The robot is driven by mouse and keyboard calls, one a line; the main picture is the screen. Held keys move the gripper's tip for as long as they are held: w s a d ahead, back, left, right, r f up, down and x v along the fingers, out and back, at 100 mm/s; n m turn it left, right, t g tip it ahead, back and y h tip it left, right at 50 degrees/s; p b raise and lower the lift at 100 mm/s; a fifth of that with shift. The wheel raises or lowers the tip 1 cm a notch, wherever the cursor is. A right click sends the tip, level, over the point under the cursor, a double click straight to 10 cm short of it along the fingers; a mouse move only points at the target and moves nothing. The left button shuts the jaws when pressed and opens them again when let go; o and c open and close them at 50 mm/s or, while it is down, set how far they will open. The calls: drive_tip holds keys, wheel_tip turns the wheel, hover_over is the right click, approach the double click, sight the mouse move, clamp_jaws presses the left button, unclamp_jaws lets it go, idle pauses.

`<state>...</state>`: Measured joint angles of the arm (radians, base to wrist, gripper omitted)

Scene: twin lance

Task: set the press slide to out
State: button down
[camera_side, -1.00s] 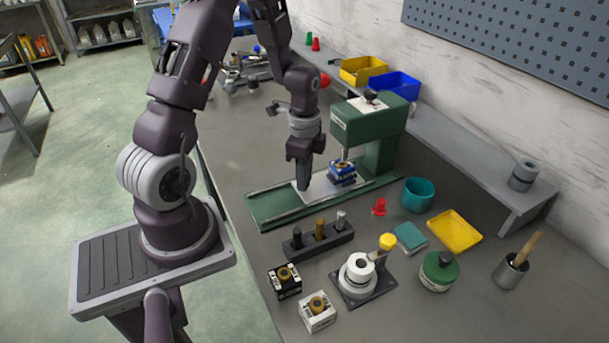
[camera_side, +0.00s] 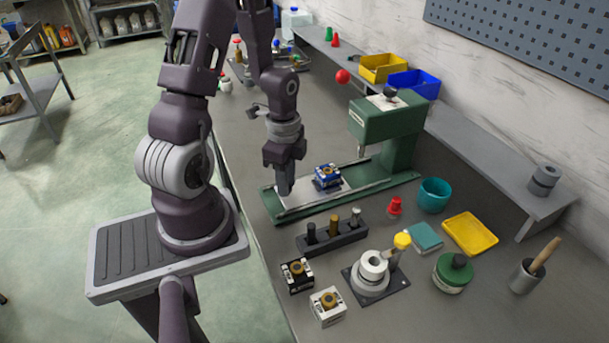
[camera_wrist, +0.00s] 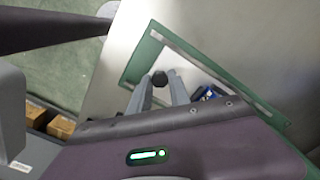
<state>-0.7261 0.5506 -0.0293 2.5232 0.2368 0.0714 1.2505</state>
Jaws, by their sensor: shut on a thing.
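The green press (camera_side: 392,122) stands on the bench with a long green base (camera_side: 385,181) running out to the left. Its pale metal slide plate (camera_side: 310,194) lies at the left part of the base, clear of the press head. My gripper (camera_side: 284,190) points down at the plate's left end. In the wrist view its fingers (camera_wrist: 159,90) are shut on a dark knob (camera_wrist: 159,77). In the side view the fingers hide the knob.
A dark holder with several pegs (camera_side: 333,237) stands in front of the base. A red piece (camera_side: 395,206), a teal cup (camera_side: 433,195) and a yellow tray (camera_side: 470,233) are to the right. Black (camera_side: 297,275) and white (camera_side: 328,305) blocks lie nearer.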

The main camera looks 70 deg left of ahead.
drive_tip(key=shift+s, duration=0.1)
drive_tip(key=c, duration=1.2)
unclamp_jaws()
drive_tip(key=shift+r, duration=0.15)
wheel_tip(320, 180, up, 7)
drive_tip(key=shift+f, duration=0.1)
